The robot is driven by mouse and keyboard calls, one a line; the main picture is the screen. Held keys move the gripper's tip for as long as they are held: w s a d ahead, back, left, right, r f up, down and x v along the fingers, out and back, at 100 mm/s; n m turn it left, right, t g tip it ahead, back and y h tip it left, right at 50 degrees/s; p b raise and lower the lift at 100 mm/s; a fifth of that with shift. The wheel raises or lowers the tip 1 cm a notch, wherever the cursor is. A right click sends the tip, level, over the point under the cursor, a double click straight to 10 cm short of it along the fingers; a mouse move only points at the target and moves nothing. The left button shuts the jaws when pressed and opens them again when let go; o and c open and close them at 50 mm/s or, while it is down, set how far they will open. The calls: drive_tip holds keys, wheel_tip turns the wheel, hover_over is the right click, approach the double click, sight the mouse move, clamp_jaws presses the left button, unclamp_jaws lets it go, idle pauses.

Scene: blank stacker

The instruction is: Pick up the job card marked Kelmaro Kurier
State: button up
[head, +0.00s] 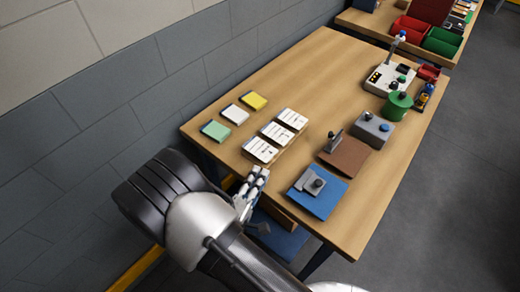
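Three white cards with dark print lie in a row on the wooden table: a near card (260,150), a middle card (277,133) and a far card (292,118). The print is too small to read, so I cannot tell which is marked Kelmaro Kurier. My gripper (257,175) is at the table's near left edge, just below the near card in the picture and apart from the cards as far as I can see. No card shows in it. Its fingers are small and seen from above, so their opening is unclear.
Green (215,131), white (235,114) and yellow (254,100) pads lie left of the cards. A blue mat (322,203) and a brown mat (346,158) with grey tools lie to the right. A grey wall runs along the left.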

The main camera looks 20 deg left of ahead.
sight(264, 164)
drive_tip(key=shift+w+d+b, duration=0.1)
drive_tip(key=shift+w+b, duration=0.65)
drive_tip(key=shift+w, duration=2)
drive_tip(key=shift+c, duration=0.2)
clamp_jaws()
